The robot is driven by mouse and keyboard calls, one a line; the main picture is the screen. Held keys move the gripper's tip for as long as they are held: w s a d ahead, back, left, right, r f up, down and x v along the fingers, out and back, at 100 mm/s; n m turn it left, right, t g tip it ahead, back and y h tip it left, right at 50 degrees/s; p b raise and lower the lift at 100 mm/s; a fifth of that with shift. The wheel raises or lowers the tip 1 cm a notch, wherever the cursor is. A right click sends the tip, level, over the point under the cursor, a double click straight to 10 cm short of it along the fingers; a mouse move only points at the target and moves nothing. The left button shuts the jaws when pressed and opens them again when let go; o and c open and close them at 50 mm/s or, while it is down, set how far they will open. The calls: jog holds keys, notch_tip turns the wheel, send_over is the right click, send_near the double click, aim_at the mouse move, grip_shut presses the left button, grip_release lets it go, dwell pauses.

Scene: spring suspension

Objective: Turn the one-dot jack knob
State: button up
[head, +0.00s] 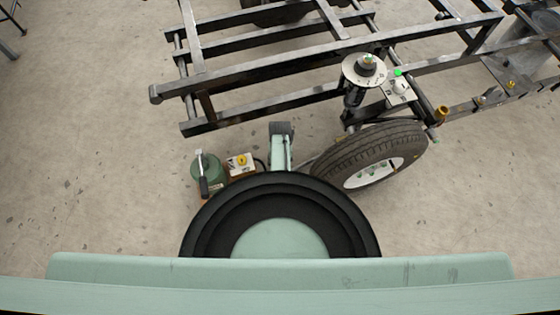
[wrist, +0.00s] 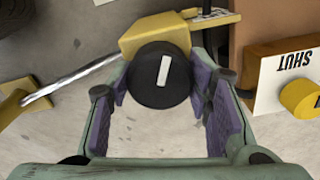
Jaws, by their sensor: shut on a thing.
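In the wrist view the jack knob (wrist: 160,78) is a round black knob with one white bar on its face, standing nearly upright and leaning slightly right. It sits on a yellow block (wrist: 155,33). My gripper (wrist: 162,88) has its purple-padded fingers on either side of the knob and is shut on it. No dot mark can be made out. I cannot make out the knob or my fingertips in the head view.
A yellow knob (wrist: 302,98) and a card reading SHUT (wrist: 285,80) are close on the right. A metal rod (wrist: 75,80) runs left from the block. In the head view a tyre (head: 375,152) and a steel frame (head: 265,55) stand beyond; a green cylinder (head: 207,168) is left.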

jog(key=o, duration=1.1)
jog(key=shift+o, duration=0.2)
jog(key=shift+r, duration=0.1)
notch_tip(320, 180, up, 12)
dwell(0.3)
